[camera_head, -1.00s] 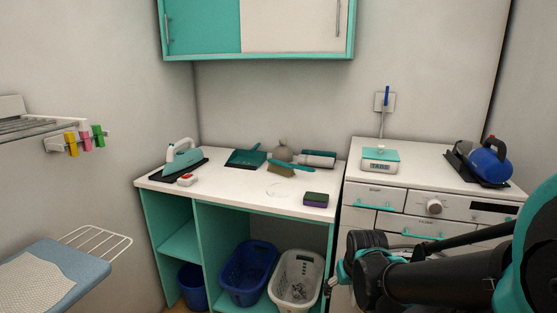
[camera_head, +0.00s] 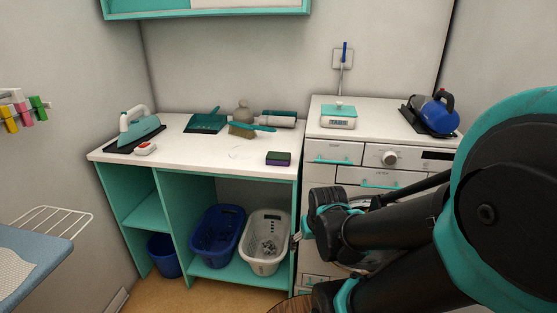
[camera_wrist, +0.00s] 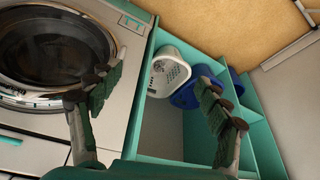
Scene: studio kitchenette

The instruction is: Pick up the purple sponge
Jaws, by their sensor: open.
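The purple sponge (camera_head: 278,158) lies on the white countertop (camera_head: 215,162) near its front right edge in the head view. Its top looks dark green and its side purple. My gripper shows in the wrist view (camera_wrist: 158,108) with its two green-padded fingers spread wide and nothing between them. In the head view my arm reaches in from the right, and its end is in front of the washing machine, below and to the right of the sponge. The sponge is not in the wrist view.
An iron (camera_head: 139,130), a red and white item (camera_head: 145,148), a dustpan (camera_head: 207,121) and a brush (camera_head: 244,129) stand on the counter. Blue (camera_head: 217,232) and white (camera_head: 265,240) baskets sit below.

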